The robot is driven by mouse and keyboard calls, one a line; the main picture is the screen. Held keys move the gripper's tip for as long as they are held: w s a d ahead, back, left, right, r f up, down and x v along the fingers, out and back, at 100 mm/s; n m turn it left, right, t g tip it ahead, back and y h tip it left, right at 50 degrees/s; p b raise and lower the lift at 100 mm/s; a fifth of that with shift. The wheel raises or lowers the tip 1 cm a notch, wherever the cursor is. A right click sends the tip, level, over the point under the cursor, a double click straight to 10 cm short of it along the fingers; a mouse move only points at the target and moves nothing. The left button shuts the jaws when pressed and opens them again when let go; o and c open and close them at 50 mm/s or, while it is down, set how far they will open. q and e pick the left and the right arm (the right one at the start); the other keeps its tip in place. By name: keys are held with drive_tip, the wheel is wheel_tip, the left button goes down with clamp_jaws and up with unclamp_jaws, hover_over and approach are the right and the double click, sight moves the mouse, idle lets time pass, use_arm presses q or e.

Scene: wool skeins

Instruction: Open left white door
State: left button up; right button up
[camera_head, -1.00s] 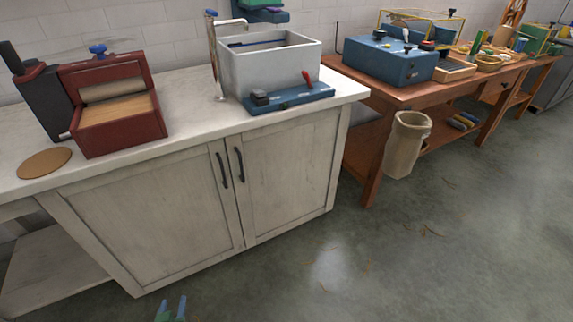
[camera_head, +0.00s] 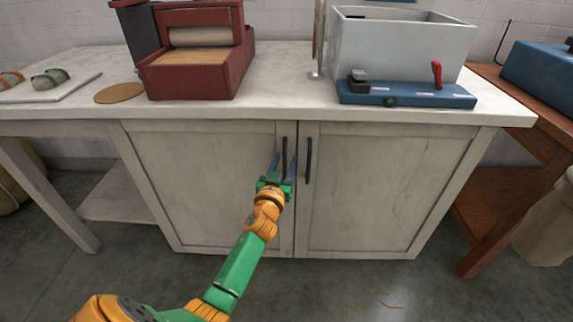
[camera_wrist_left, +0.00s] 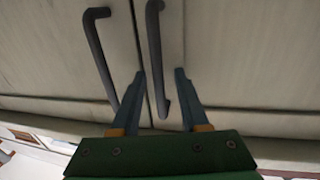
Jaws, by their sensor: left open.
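The left white door (camera_head: 205,185) of the cabinet is shut, with a dark vertical handle (camera_head: 284,152) near its right edge. My left gripper (camera_head: 281,163) is in front of this handle, with its blue fingers open. In the left wrist view, the open fingers (camera_wrist_left: 160,72) stand to either side of one dark handle (camera_wrist_left: 155,45), whose end reaches between them. I cannot tell whether they touch it. The other door's handle (camera_wrist_left: 97,50) lies outside the fingers, to the left. My right gripper is not in view.
The right white door (camera_head: 385,190) is shut, with its own handle (camera_head: 308,160) close to my left gripper. On the countertop stand a red roller box (camera_head: 195,75), a grey basin (camera_head: 400,50) and a blue base (camera_head: 405,95). A wooden table (camera_head: 510,195) stands at right.

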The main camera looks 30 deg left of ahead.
use_arm(q)
clamp_jaws()
idle(1.4)
